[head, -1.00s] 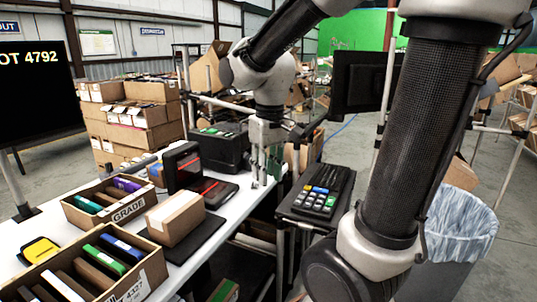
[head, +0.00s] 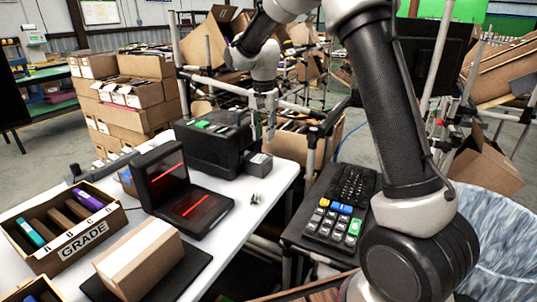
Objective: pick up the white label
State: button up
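My gripper (head: 264,128) hangs at the end of my arm in the head view, near the right side of a black printer-like box (head: 212,145). Its two fingers look small and apart, with nothing seen between them. I cannot make out a loose white label for certain. A small pale object (head: 257,198) lies on the white table near its right edge, below the gripper in the picture; it is too small to identify.
The white table (head: 225,225) also holds a black device with red lines (head: 190,208) and a GRADE box (head: 62,250). A keypad (head: 335,222) stands right of the table. A bin with a clear liner (head: 500,240) is at far right. Stacked cartons (head: 140,120) stand behind.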

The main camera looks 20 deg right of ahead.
aim_at(259, 157)
jog(key=shift+m, duration=0.5)
notch_tip(259, 157, down, 8)
jog(key=shift+a+r, duration=0.1)
grip_shut()
